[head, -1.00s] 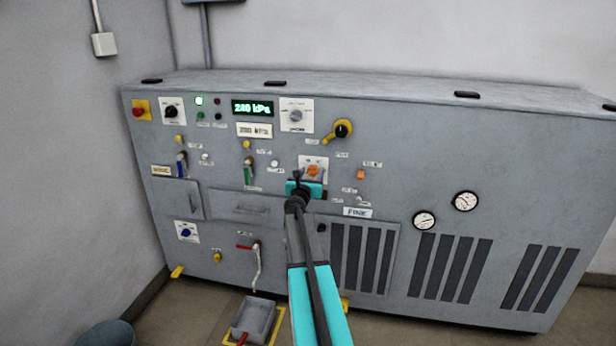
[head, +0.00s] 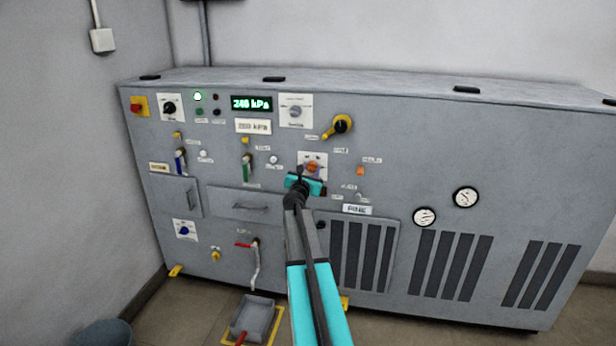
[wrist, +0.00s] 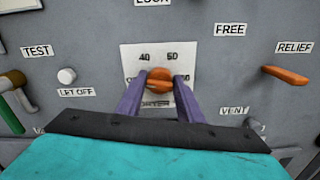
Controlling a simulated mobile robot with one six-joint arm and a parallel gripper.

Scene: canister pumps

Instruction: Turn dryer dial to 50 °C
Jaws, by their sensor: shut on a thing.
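The dryer dial is an orange knob (wrist: 159,92) on a white plate (wrist: 131,56) marked 40 and 50 along its top. More marks at its sides and bottom are partly hidden by my fingers. Which mark the knob points to is not clear. My gripper (wrist: 159,82) has its two purple fingers on either side of the knob, shut on it. In the head view the dial (head: 313,167) shows just above my teal gripper (head: 304,182), which covers the plate's lower part.
An orange RELIEF lever (wrist: 287,75) is right of the dial. A white LET OFF button (wrist: 67,76) and a green-tipped lever (wrist: 12,115) are to the left. A green display (head: 251,103) is lit above. A grey tray (head: 252,318) stands on the floor below.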

